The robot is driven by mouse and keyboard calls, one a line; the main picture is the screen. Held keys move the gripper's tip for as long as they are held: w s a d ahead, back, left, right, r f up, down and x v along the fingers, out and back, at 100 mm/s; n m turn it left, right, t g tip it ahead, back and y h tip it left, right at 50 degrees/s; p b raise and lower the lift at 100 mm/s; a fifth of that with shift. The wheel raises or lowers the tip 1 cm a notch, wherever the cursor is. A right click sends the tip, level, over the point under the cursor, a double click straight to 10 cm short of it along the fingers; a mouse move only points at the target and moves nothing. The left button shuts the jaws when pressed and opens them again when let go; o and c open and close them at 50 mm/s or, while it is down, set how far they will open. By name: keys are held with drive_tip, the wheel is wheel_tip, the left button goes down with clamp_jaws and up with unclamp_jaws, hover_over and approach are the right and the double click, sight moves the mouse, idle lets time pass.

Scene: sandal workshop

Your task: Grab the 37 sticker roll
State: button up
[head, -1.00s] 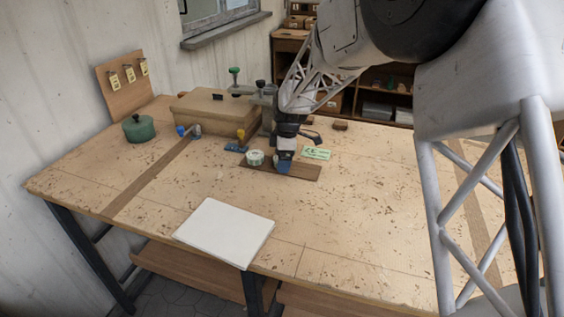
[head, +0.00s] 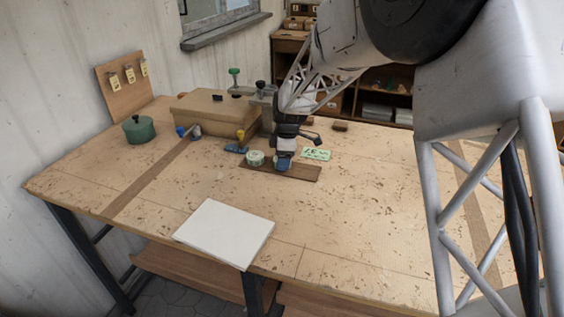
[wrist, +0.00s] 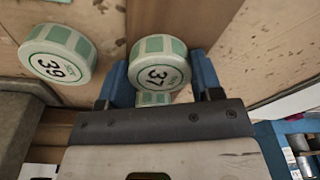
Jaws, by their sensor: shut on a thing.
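The 37 sticker roll (wrist: 160,66), white with green patches on its side, is between the blue fingers of my gripper (wrist: 162,80) in the wrist view. The gripper is shut on it. In the head view my gripper (head: 284,163) points down over the dark wooden strip (head: 308,174), and it largely hides the roll. A similar roll marked 39 (wrist: 58,52) is to the left, apart from the fingers. I cannot tell whether the held roll touches the strip.
A blue tool with a yellow knob (head: 239,142) and a large brown box (head: 212,112) are to the left. A green pot (head: 138,129) stands farther left. A white sheet (head: 225,232) lies in front.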

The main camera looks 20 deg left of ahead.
drive_tip(key=shift+r, duration=0.1)
drive_tip(key=shift+r, duration=0.65)
wheel_tip(320, 180, up, 2)
drive_tip(key=shift+r, duration=0.1)
drive_tip(key=s+d, duration=0.2)
drive_tip(key=s, duration=0.2)
drive_tip(key=s+d+r, duration=0.1)
drive_tip(key=s+d, duration=0.2)
drive_tip(key=s, duration=0.2)
drive_tip(key=s+d, duration=0.3)
drive_tip(key=s, duration=0.1)
drive_tip(key=shift+s+d+r, duration=0.1)
drive_tip(key=shift+s+r, duration=0.05)
drive_tip(key=shift+s, duration=0.2)
